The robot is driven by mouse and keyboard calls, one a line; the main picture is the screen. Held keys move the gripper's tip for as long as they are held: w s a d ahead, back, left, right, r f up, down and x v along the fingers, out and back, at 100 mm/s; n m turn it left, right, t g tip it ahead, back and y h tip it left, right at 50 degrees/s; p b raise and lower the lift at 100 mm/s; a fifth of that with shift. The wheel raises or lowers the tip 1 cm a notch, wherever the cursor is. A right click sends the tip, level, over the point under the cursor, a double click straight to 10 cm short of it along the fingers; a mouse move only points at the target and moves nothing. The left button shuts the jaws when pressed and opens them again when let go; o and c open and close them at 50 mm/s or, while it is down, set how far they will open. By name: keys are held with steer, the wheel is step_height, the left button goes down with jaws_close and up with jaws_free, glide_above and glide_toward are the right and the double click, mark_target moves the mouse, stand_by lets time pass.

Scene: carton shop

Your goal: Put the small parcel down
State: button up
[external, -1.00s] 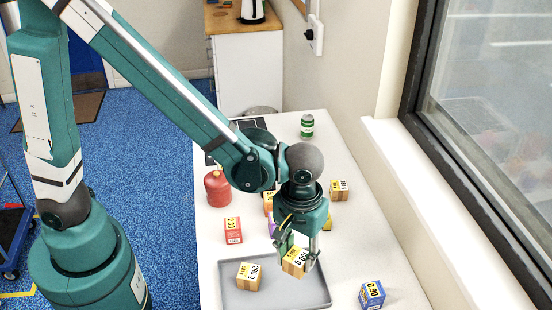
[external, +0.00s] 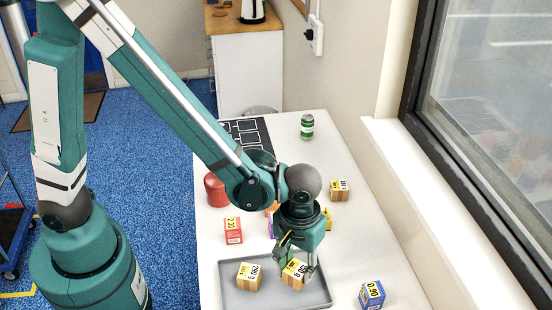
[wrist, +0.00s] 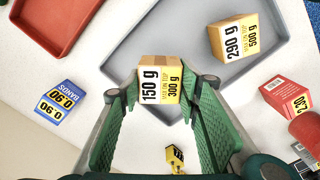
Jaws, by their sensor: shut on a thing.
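The small parcel (external: 293,274) is a cardboard-brown box with a yellow and white label marked 150 g and 300 g, which reads clearly in the wrist view (wrist: 160,80). My gripper (external: 299,271) points down and is shut on it, with green fingers on both sides in the wrist view (wrist: 165,92). The parcel is over the right part of the grey tray (external: 272,298). I cannot tell whether its underside touches the tray. A similar parcel marked 290 g (external: 249,277) sits in the tray to the left, apart from the held one.
A blue box (external: 372,295) stands right of the tray. A red box (external: 232,230) and red container (external: 214,188) stand behind it. A brown box (external: 339,190) and green can (external: 307,127) are farther back. A red tray (wrist: 62,28) shows in the wrist view.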

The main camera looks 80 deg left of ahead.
mark_target(296, 277)
steer(key=shift+f, duration=1.75)
steer(key=shift+f+b, duration=0.2)
steer(key=shift+b, duration=0.2)
steer(key=o, duration=0.9)
steer(key=shift+r, duration=0.25)
steer(key=shift+r+p, duration=0.95)
steer(key=shift+r, duration=5)
